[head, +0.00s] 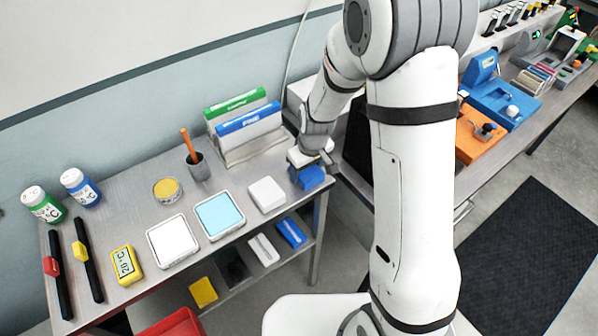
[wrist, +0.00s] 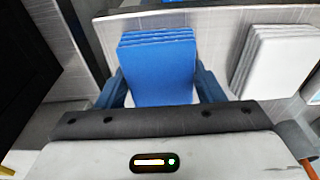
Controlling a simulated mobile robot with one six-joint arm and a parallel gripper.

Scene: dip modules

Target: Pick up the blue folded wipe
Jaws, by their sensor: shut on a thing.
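The blue folded wipe (head: 311,179) is at the right end of the small metal table in the head view, under my gripper (head: 308,170). In the wrist view the blue folded wipe (wrist: 160,72) shows its layered folds at the far edge. It sits between the two fingers of my gripper (wrist: 158,88), which is shut on it. The hand hides the near part of the wipe. I cannot tell whether the wipe touches the table top.
A white folded wipe (head: 267,194) lies to the left. Further left are a blue-topped tray (head: 220,215), a white-topped tray (head: 173,241) and a dark cup (head: 198,167). Green and blue boxes (head: 248,122) stand behind. The table's right edge is close.

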